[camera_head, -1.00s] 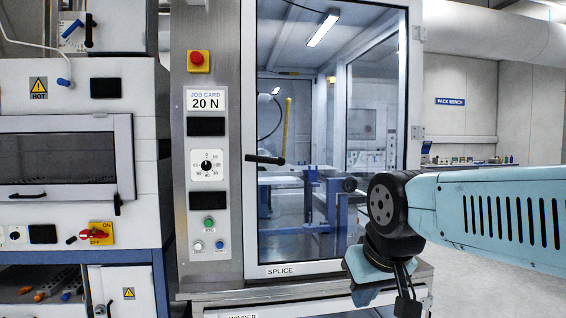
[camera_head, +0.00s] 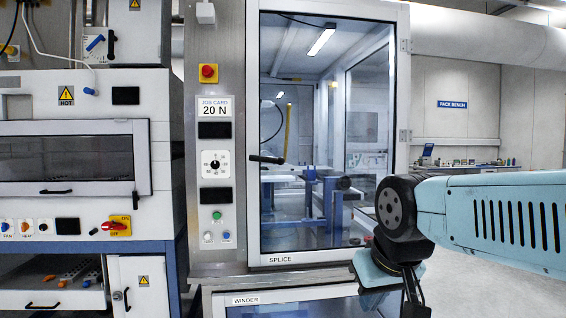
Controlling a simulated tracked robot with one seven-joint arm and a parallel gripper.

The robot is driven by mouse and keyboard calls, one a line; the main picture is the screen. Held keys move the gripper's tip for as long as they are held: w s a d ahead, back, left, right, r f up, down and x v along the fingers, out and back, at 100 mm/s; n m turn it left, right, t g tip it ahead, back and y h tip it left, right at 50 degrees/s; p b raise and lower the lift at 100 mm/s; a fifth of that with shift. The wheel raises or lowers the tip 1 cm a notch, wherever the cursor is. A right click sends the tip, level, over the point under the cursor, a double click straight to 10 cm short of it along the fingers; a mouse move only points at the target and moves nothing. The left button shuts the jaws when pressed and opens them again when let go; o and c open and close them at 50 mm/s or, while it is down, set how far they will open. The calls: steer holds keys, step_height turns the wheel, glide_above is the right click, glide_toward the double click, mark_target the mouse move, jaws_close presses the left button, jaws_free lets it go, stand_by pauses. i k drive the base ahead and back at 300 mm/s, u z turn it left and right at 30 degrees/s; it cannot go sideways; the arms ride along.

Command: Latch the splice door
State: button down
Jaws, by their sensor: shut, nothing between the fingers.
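The splice door (camera_head: 330,254) is a tall glazed door in a white frame, labelled SPLICE at its bottom left, with hinges on its right side. Its black lever handle (camera_head: 267,159) is on the left side and lies about level. The door looks closed or nearly so; I cannot tell whether it is latched. My gripper (camera_head: 412,290) is low in front of the cabinet, right of and below the handle and well apart from it. It points down, its fingers look together and empty, and their tips are near or past the lower picture edge.
A steel panel (camera_head: 214,250) left of the door carries a red stop button (camera_head: 208,73), a 20 N job card (camera_head: 213,107) and a dial (camera_head: 215,164). An oven (camera_head: 75,207) stands further left. A winder unit (camera_head: 246,300) is below the door. Open floor (camera_head: 480,277) lies right.

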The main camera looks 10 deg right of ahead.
mark_target(281, 161)
steer(key=z, duration=0.05)
steer(key=k, duration=0.2)
steer(key=u, duration=0.25)
steer(key=i, duration=1)
steer(key=z, duration=2.65)
steer(key=k, duration=0.4)
steer(key=u, duration=0.05)
